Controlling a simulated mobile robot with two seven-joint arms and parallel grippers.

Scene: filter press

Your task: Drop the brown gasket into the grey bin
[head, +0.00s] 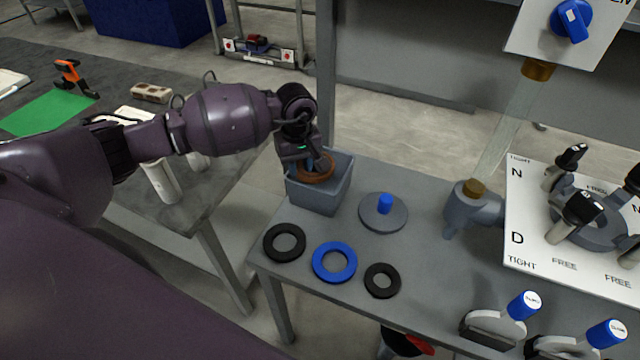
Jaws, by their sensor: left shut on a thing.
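The brown gasket (318,172) is a ring at the mouth of the grey bin (322,200). My left gripper (306,160) comes down from above, over the bin, and is shut on the gasket. The gasket appears within or just above the bin's rim; its exact height is hard to tell. The gripper's fingertips are partly hidden by its own body and the ring. The bin stands at the back left corner of the grey table. My right gripper is not in view.
Two black rings (284,243) and a blue ring (334,262) lie in front of the bin. A grey disc with a blue knob (384,204) sits to its right. A grey funnel-like fitting (470,210) and a white panel (535,215) stand further right.

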